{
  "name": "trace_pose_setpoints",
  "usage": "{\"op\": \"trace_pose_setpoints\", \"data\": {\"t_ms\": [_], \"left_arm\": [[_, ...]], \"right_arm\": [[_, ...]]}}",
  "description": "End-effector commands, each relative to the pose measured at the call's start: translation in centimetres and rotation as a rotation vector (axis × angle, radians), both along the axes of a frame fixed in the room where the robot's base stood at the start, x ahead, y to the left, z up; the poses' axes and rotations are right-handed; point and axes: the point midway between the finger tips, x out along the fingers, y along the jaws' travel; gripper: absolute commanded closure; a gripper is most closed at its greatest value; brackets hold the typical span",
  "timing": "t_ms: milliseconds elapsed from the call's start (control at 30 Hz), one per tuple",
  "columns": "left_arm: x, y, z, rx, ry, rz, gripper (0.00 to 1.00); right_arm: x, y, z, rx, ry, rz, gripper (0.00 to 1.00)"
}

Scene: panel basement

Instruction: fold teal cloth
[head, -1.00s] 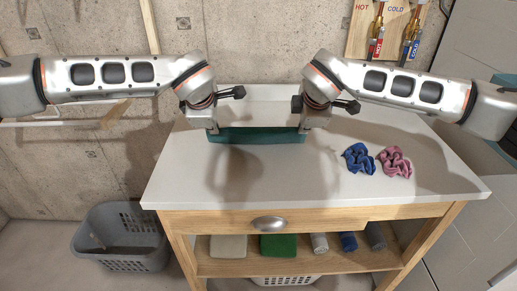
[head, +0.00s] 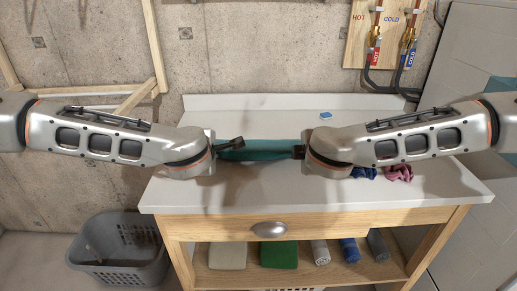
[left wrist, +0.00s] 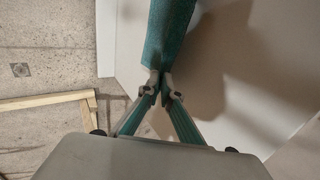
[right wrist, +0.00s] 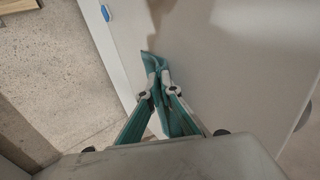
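The teal cloth (head: 260,150) is stretched as a narrow band between my two grippers, over the rear part of the white tabletop. My left gripper (head: 218,150) is shut on its left end; the left wrist view shows the fingertips (left wrist: 160,90) pinching the cloth (left wrist: 168,35). My right gripper (head: 301,151) is shut on its right end; the right wrist view shows the fingertips (right wrist: 157,90) closed with cloth (right wrist: 152,64) between them. My arms partly hide the cloth's ends. How high it hangs above the table is hard to tell.
A blue scrunchie (head: 364,173) and a pink scrunchie (head: 399,173) lie on the right of the white table (head: 300,199), partly behind my right arm. A small blue item (head: 326,115) lies at the back. The table's front is clear. A grey basket (head: 120,255) stands on the floor at left.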

Motion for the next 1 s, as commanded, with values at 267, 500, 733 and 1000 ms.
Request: {"op": "trace_pose_setpoints", "data": {"t_ms": [267,500,733,1000], "left_arm": [[0.0,0.0,0.0,-0.001,-0.002,-0.001,1.00],[0.0,0.0,0.0,-0.001,-0.002,-0.001,0.69],[0.0,0.0,0.0,0.000,-0.001,0.000,0.69],[-0.8,0.0,2.1,-0.002,-0.003,0.000,0.69]], "right_arm": [[0.0,-0.1,-0.1,0.000,-0.001,-0.001,1.00],[0.0,-0.1,-0.1,0.000,-0.001,-0.002,0.69],[0.0,-0.1,-0.1,0.000,-0.001,-0.002,0.69],[-0.8,-0.1,1.9,0.003,-0.001,-0.003,0.69]]}}
